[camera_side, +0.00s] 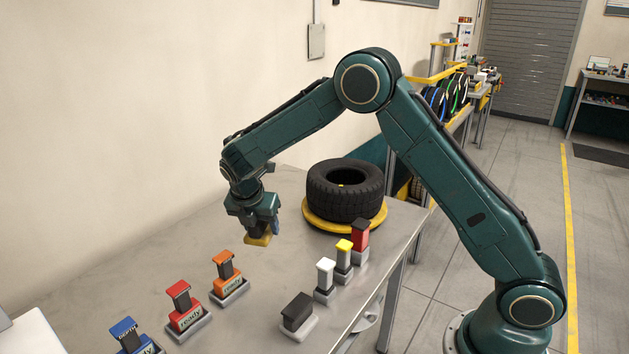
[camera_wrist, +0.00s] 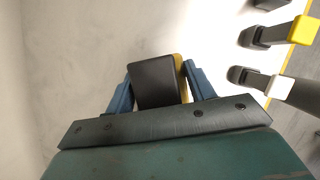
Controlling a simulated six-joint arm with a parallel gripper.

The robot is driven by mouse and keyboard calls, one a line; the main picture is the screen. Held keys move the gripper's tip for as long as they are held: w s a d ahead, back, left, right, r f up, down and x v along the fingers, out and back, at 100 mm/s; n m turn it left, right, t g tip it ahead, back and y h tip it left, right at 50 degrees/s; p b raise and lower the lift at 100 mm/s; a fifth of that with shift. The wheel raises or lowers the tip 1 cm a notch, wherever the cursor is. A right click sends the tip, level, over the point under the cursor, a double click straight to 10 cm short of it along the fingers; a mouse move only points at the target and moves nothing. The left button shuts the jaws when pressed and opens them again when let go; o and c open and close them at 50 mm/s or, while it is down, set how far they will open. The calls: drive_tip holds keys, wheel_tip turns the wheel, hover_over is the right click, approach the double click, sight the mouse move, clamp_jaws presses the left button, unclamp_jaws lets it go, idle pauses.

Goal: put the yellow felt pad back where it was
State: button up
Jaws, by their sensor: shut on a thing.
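My gripper (camera_side: 261,229) is shut on a dark block with a yellow underside, which looks like the yellow felt pad (camera_side: 257,240). It is held over the table, left of the tyre, and appears to be clear of the surface. In the wrist view the blue fingers of my gripper (camera_wrist: 160,92) stand on either side of the pad's dark top, and a yellow edge of the pad (camera_wrist: 183,75) shows along its right side. The gripper hides part of the pad in the side view.
A tyre (camera_side: 345,187) lies on a yellow ring (camera_side: 316,222) at the back right. Blue (camera_side: 128,337), red (camera_side: 183,306) and orange (camera_side: 226,273) stamp-like pieces stand front left. White (camera_side: 325,276), yellow (camera_side: 344,254) and red-black (camera_side: 360,240) ones stand right, near a black block (camera_side: 297,309) on a pale base.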

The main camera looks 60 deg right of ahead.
sight(254, 238)
drive_tip(key=shift+f, duration=5.75)
drive_tip(key=shift+f, duration=0.1)
drive_tip(key=o, duration=0.9)
drive_tip(key=shift+o, duration=0.2)
drive_tip(key=v, duration=1.1)
drive_tip(key=shift+a, duration=0.1)
drive_tip(key=shift+s+a+r, duration=0.1)
drive_tip(key=shift+a+r, duration=0.1)
drive_tip(key=shift+r, duration=0.35)
